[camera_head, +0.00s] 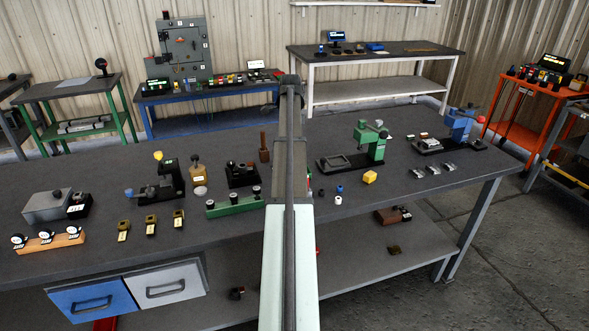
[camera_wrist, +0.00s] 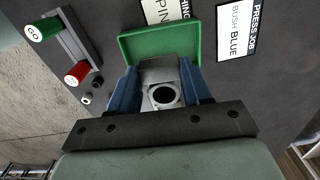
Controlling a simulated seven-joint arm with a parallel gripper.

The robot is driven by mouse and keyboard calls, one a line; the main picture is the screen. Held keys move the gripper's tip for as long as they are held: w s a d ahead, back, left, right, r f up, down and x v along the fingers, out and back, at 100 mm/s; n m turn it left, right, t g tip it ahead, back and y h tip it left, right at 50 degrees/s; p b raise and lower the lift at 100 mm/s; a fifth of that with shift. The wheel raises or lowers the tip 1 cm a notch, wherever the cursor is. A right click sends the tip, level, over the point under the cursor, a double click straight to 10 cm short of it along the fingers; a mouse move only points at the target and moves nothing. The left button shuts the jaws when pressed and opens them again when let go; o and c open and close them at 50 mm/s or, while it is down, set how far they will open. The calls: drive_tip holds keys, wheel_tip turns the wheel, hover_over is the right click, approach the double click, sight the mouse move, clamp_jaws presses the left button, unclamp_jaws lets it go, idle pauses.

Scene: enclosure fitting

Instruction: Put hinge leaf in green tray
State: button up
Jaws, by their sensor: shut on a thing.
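My gripper (camera_wrist: 161,82) shows in the wrist view, with its two blue fingers closed on a grey metal piece, which I take to be the hinge leaf (camera_wrist: 152,76). A pale ring with a dark round opening shows between the fingers, close to the palm. The green tray (camera_wrist: 158,43) lies just beyond the fingertips, and its near part is hidden behind the fingers and the held piece. Whether the leaf touches the tray cannot be told. In the head view my arm hides the gripper, and I cannot make out the tray.
In the wrist view, a green GO button (camera_wrist: 43,29) and red button (camera_wrist: 77,73) stand left of the tray. A white BUSH BLUE card (camera_wrist: 236,32) lies right. The head view shows a long dark bench (camera_head: 100,195) with several fixtures, and benches behind.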

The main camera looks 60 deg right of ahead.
wheel_tip(320, 180, down, 10)
drive_tip(key=shift+r, duration=0.15)
idle(0.4)
drive_tip(key=o, duration=1.2)
wheel_tip(320, 180, up, 12)
idle(0.6)
